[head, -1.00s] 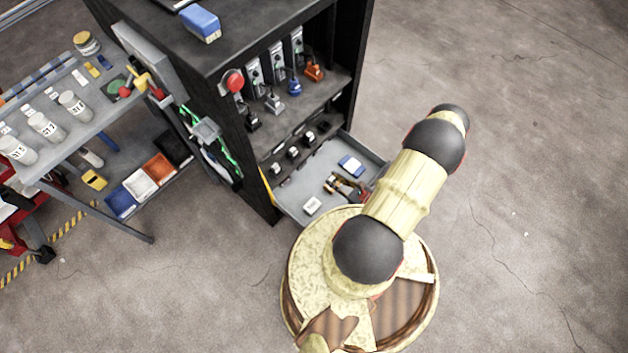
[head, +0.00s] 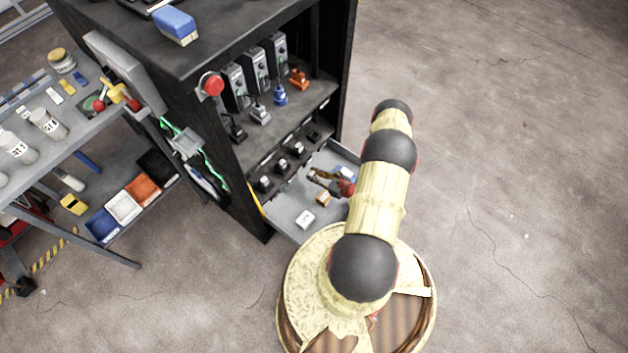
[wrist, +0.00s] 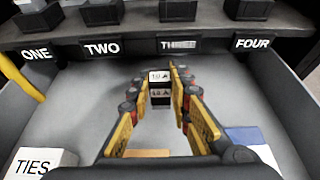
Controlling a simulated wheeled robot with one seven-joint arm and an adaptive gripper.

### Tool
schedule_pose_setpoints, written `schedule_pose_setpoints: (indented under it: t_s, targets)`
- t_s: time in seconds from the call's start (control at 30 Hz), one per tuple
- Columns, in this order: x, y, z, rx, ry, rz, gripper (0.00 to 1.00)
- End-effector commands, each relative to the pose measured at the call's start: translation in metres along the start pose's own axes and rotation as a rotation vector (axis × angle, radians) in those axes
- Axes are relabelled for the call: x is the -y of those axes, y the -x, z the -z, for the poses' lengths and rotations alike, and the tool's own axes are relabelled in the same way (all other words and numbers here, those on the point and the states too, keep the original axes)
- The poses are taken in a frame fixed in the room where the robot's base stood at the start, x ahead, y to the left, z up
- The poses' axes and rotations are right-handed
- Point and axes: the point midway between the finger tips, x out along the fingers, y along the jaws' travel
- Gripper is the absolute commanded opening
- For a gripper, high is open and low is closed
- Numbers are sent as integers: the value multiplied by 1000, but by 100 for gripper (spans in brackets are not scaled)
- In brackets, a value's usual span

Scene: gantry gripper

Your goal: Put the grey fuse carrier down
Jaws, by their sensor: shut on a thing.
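My gripper (wrist: 160,82) is shut on a small dark block with a pale label reading like "10 A", seen end-on in the wrist view. I take this block to be the fuse carrier (wrist: 160,97); its grey colour is not clear. It is in front of the shelf edge, between the TWO and THREE labels, with the drawer floor behind it. I cannot tell how high it is above the floor. In the head view my gripper (head: 325,180) is over the open drawer (head: 285,212), close to the shelf, and the carrier is too small to make out.
Several dark blocks stand on the low shelf above labels ONE (wrist: 36,53) to FOUR (wrist: 252,43). The drawer holds a white TIES box (wrist: 38,163), a blue-and-white box (wrist: 250,143) and a tan box (wrist: 147,153). Bare drawer floor shows at left and right.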

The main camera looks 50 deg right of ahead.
Motion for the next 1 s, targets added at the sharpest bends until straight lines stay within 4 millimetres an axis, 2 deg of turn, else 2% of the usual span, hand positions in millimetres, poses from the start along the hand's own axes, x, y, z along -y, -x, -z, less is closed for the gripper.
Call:
schedule_pose_setpoints:
  t_s: [0.17, 0.37, 0.73, 0.77, 1.0]
  targets:
    - [5, -12, 8, 0, 1, -1, 0]
    - [4, -22, 34, 0, -1, 0, 0]
    - [5, -23, 36, 1, 0, 0, 0]
    - [5, -23, 36, 1, 0, 0, 20]
    - [5, -23, 36, 0, 0, 0, 34]
